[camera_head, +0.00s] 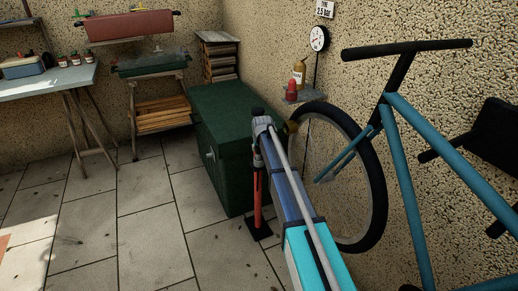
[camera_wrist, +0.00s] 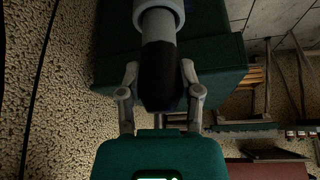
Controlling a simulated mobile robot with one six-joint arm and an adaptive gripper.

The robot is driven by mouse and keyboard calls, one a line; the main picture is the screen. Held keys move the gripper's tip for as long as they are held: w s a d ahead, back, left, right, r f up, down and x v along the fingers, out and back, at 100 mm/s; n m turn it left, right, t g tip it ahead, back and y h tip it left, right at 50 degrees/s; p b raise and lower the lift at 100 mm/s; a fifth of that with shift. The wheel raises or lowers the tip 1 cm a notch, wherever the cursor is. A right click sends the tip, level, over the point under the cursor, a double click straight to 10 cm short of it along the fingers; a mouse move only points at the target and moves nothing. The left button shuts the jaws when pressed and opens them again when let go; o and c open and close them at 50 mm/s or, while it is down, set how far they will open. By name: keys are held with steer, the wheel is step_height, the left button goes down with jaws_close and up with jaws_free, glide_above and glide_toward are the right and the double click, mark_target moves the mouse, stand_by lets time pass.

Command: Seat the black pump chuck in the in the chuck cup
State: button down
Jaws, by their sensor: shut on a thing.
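My gripper (camera_head: 262,122) is in front of the green chest in the head view, left of the bicycle wheel. In the wrist view my gripper (camera_wrist: 160,74) has its two grey fingers on either side of a black cylindrical piece, which I take to be the black pump chuck (camera_wrist: 158,60). A pale grey collar joins its far end. In the head view a small black end, likely the chuck (camera_head: 257,112), shows at the gripper. I cannot clearly make out the chuck cup; a small brownish-yellow part (camera_head: 291,127) shows just right of the gripper.
A red floor pump (camera_head: 258,196) on a black base stands below my gripper, beside the green chest (camera_head: 222,125). A teal bicycle (camera_head: 405,155) stands at the right wall. A wall shelf (camera_head: 303,95) holds bottles below a gauge (camera_head: 319,38). Open floor lies left.

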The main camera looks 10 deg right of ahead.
steer(key=shift+f+b, duration=1.3)
steer(key=shift+f, duration=0.1)
steer(key=shift+c, duration=1)
jaws_free()
steer(key=shift+r, duration=0.25)
step_height(320, 180, up, 10)
steer(key=p, duration=1)
steer(key=shift+r+p, duration=0.15)
steer(key=shift+p, duration=0.25)
steer(key=s+a+r+n+h, duration=0.1)
steer(key=s+r+n+h, duration=0.3)
steer(key=s+n+h, duration=0.2)
steer(key=s+a+r+n+h+b, duration=0.1)
steer(key=s+r+n+h, duration=0.3)
steer(key=s+n, duration=0.6)
steer(key=shift+a+r+n+t+h, duration=0.4)
steer(key=shift+n+h, duration=0.8)
steer(key=shift+n, duration=0.4)
